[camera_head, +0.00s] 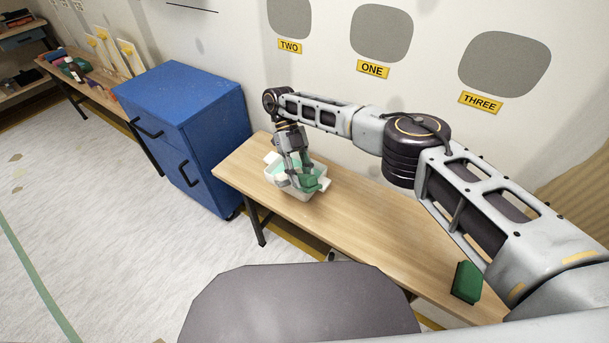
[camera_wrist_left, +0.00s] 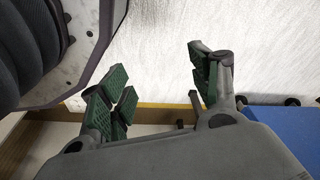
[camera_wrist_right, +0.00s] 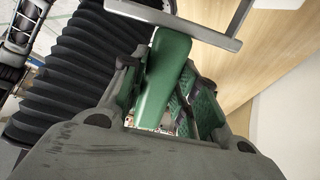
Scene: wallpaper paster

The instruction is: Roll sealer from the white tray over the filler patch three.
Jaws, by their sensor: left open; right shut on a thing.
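The white tray (camera_head: 318,196) stands on the wooden bench, with pale green inside it. My right gripper (camera_head: 298,180) reaches down over the tray. In the right wrist view it is shut on the green handle (camera_wrist_right: 163,75) of a roller, whose grey metal frame (camera_wrist_right: 175,22) shows beyond the fingers. The roller's sleeve cannot be made out clearly. Filler patch three (camera_head: 505,64) is a grey rounded area on the wall above the yellow THREE label (camera_head: 481,103). My left gripper (camera_wrist_left: 160,85) is open and empty in the left wrist view; the head view does not show it.
Grey patches one (camera_head: 382,33) and two (camera_head: 290,17) are on the same wall. A green block (camera_head: 466,281) lies on the bench (camera_head: 365,232) at the right. A blue cabinet (camera_head: 185,130) stands left of the bench. The bench middle is clear; my right arm spans above it.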

